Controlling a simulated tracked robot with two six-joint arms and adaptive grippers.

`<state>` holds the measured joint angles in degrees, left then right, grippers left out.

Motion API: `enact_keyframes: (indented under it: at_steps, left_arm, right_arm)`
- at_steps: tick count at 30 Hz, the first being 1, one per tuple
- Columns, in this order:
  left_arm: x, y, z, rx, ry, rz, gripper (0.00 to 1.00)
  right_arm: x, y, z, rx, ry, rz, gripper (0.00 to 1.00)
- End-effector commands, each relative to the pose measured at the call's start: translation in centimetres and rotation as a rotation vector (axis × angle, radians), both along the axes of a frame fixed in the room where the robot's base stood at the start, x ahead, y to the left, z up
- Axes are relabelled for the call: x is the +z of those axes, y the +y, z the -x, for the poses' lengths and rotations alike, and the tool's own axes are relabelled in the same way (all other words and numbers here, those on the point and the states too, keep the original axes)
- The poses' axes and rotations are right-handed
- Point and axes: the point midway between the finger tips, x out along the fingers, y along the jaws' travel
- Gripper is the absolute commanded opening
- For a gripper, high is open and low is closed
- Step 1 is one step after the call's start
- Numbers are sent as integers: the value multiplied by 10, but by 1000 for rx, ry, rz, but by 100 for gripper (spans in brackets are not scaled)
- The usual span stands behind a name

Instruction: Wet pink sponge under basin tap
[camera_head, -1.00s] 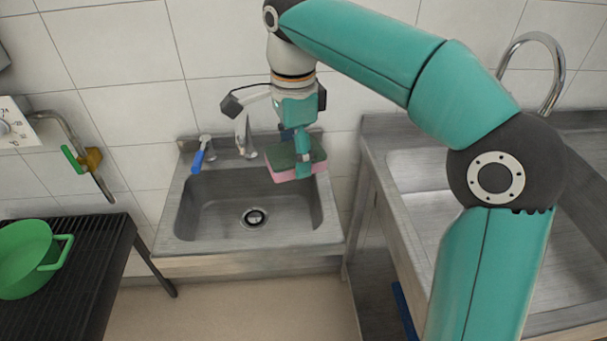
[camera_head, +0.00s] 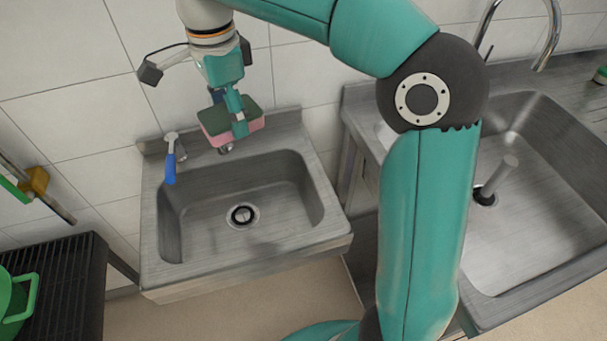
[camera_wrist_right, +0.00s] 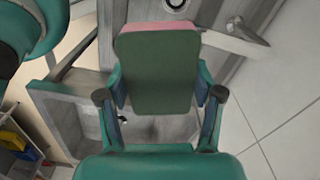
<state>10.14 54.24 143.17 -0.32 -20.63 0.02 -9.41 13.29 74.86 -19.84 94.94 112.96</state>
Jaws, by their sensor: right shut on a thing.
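The pink sponge (camera_head: 216,137) has a dark green scouring top and is held in my right gripper (camera_head: 229,112). In the head view it is above the back edge of the steel basin (camera_head: 300,243), in front of the tap (camera_head: 225,149), and hides most of it. The tap's blue lever (camera_head: 170,167) points down to the left of the sponge. In the right wrist view the sponge's green face (camera_wrist_right: 160,75) fills the gap between the fingers, with a pink strip at its far edge. Whether sponge and tap touch is unclear. No water shows. My left gripper is out of view.
A larger sink (camera_head: 530,235) with a tall curved tap (camera_head: 553,35) and an upright grey pipe (camera_head: 500,176) stands at right. A black rack (camera_head: 75,270) with a green pan (camera_head: 15,300) is at lower left. Tiled wall stands close behind the basin.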

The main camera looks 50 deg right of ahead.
Motion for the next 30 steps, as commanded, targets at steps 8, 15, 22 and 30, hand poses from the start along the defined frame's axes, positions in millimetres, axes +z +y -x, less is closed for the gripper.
enact_keyframes:
  at_steps: [8,15,22,30]
  left_arm:
    - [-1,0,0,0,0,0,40]
    - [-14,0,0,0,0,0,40]
    - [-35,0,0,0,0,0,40]
    - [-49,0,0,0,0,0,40]
  right_arm:
    - [-3,-10,6,-23,-3,-3,38]
    - [-42,-33,25,-42,-73,-68,38]
    - [-108,-60,64,-141,-232,-186,38]
    - [-157,-77,102,-306,-395,-261,38]
